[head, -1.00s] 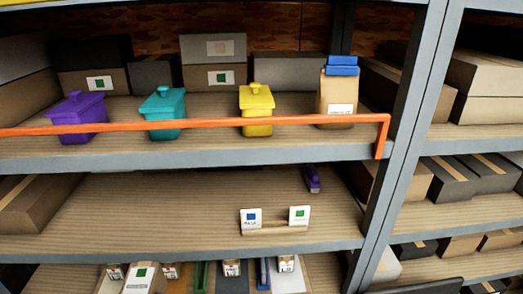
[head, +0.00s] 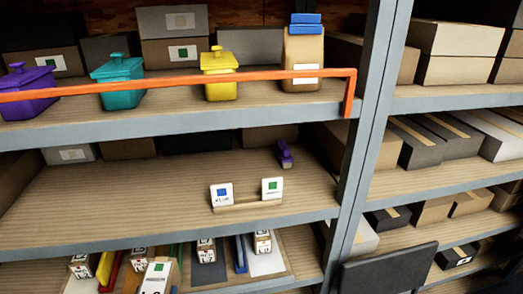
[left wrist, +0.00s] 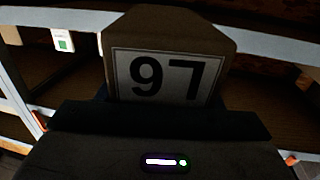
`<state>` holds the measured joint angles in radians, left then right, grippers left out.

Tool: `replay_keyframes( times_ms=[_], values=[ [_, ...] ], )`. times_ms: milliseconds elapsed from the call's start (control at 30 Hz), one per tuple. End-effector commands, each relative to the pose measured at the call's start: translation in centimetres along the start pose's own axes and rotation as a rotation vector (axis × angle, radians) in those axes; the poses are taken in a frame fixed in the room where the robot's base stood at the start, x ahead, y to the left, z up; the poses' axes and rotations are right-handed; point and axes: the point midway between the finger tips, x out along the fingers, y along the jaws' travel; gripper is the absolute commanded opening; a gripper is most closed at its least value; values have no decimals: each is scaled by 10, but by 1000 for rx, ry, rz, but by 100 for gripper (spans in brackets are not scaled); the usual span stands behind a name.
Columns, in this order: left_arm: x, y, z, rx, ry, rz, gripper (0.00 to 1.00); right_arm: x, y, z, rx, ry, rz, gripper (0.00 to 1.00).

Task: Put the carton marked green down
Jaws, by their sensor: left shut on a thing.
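The carton marked green (head: 157,272) shows at the bottom of the head view, with a green square on its top and black print on its front, cut off by the frame edge. In the left wrist view the carton (left wrist: 172,30) fills the middle, and its label reads "97" in that picture. My left gripper (left wrist: 160,108) is shut on it. The gripper's grip is mostly hidden by its dark body. A card with a green square (head: 271,188) and a card with a blue square (head: 222,195) stand on a small wooden rail on the middle shelf. My right gripper is not in view.
The middle shelf (head: 120,200) is largely clear around the cards. A purple item (head: 285,154) lies behind them. An orange bar (head: 200,85) fronts the upper shelf with lidded tubs. Small cartons and coloured strips fill the lower tray. A dark panel (head: 388,272) stands at lower right.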

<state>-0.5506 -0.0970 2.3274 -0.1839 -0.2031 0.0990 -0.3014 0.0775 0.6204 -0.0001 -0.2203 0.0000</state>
Motion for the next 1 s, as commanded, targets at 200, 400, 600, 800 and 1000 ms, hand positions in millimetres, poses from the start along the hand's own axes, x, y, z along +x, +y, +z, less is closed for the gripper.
replay_keyframes(
  times_ms=[200,400,600,800,1000],
  values=[
    [18,19,24,-5,6,43,10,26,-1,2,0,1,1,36],
    [31,33,35,-3,7,75,10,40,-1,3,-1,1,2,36],
    [36,39,37,1,4,87,10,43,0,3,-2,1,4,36],
    [36,39,36,1,4,89,10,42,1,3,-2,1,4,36],
    [39,46,34,-1,2,128,10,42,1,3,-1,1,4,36]
  ],
)
